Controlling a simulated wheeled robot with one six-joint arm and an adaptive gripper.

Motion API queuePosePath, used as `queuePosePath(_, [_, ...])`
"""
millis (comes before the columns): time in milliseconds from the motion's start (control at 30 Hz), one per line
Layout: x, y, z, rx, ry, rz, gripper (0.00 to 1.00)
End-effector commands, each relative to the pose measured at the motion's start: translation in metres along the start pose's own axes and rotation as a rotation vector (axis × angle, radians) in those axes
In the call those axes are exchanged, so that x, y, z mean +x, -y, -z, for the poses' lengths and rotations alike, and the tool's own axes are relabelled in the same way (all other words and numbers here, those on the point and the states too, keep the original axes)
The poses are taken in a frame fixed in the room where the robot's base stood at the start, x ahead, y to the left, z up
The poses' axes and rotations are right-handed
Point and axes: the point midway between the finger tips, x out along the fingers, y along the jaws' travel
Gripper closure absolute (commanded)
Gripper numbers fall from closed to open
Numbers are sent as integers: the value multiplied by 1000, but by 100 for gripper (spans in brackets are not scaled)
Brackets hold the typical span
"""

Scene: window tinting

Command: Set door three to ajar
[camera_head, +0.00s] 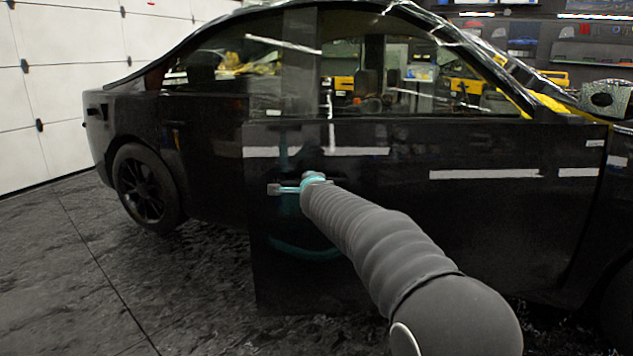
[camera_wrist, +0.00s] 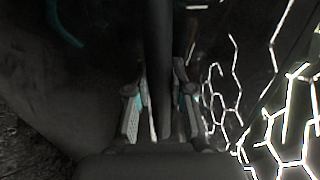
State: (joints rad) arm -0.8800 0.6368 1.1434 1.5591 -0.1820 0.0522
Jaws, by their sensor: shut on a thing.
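A black car door (camera_head: 480,150) fills the middle of the head view on the side of a black car. I see no number on it, so I cannot tell whether it is door three. Its rear lower part hangs below the line of the car body and looks swung a little outward. My gripper (camera_head: 287,189) is at the door near its rear edge, at handle height. In the wrist view my gripper's fingers (camera_wrist: 160,115) stand on both sides of a dark upright bar (camera_wrist: 160,50), which looks like the door handle. My wrist partly hides the handle in the head view.
The car's rear wheel (camera_head: 145,187) is to the left of the door. A white panelled garage door (camera_head: 65,80) stands behind at the left. The dark floor (camera_head: 60,270) at the lower left is clear. Shelves with tools (camera_head: 560,45) line the back right.

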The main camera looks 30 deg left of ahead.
Motion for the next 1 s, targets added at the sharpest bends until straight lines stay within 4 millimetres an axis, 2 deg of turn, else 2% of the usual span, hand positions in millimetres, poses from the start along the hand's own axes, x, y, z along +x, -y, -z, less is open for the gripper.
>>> queuePosePath(33, [1,-2,5,0,-11,-3,100])
queuePosePath(233, [1,-2,3,0,-10,-2,100])
queuePosePath(267, [1,-2,3,0,-10,-2,74])
queuePosePath(333, [1,-2,2,0,-8,-2,56])
queuePosePath(367, [1,-2,0,-1,-7,-2,52])
queuePosePath(533, [0,-1,-7,-2,3,-1,52])
queuePosePath(767, [-4,-1,-7,-2,4,-1,52])
queuePosePath(1000, [-28,0,-5,-3,2,0,52])
